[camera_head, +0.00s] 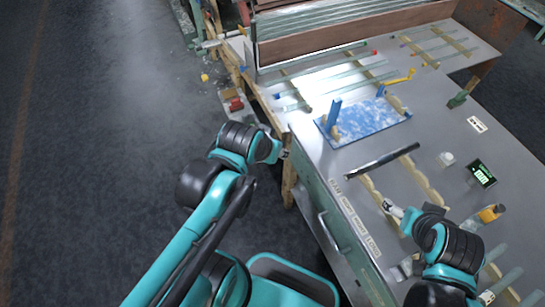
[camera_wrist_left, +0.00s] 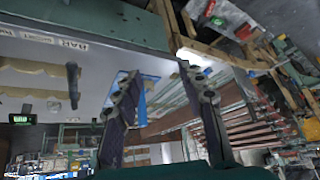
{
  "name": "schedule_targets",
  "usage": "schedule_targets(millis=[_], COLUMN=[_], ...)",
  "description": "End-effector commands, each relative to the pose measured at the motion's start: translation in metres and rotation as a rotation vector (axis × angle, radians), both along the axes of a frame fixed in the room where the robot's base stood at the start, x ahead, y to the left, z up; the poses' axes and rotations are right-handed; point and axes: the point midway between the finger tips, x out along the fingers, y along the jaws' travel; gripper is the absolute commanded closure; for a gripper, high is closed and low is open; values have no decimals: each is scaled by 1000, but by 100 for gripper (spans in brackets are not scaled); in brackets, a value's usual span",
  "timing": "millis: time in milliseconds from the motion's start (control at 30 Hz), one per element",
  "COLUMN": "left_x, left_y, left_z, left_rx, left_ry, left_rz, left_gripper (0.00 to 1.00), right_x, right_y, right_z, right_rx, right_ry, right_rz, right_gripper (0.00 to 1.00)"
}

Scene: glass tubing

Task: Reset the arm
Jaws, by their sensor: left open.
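My left arm reaches in from the left. Its gripper (camera_head: 284,153) is beside the metal bench's (camera_head: 305,165) left edge, apart from the tubes, and small in the head view. In the left wrist view my left gripper (camera_wrist_left: 158,76) shows two spread fingers with nothing between them. My right gripper (camera_head: 393,209) is at the lower right, over the wooden notched rack near the bench front. Its fingertips are too small to tell open from shut. A dark rod (camera_head: 382,161) lies across that rack; it also shows in the left wrist view (camera_wrist_left: 73,84).
A blue-and-white board (camera_head: 365,119) with a blue upright lies mid-bench. Glass tubes (camera_head: 345,82) rest on wooden strips behind it. A digital display (camera_head: 482,173) and a yellow-topped item (camera_head: 491,213) are at right. Dark floor (camera_head: 100,130) is free at left.

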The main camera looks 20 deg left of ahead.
Motion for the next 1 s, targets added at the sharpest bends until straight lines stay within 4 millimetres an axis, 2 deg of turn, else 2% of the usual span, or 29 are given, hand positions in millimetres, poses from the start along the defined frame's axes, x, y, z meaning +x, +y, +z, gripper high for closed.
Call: schedule_targets(millis=[100,200,1000], left_x=[-19,-25,-26], left_y=[-8,-10,-10], left_z=[-3,-4,-5], left_rx=[-9,-15,-16], left_ry=[-21,-29,-31], left_rz=[9,15,18], left_gripper=[60,60,60], right_x=[0,0,0], right_y=[0,0,0], right_z=[0,0,0], right_rx=[0,0,0], right_ry=[0,0,0], right_rz=[0,0,0], right_gripper=[20,20,20])
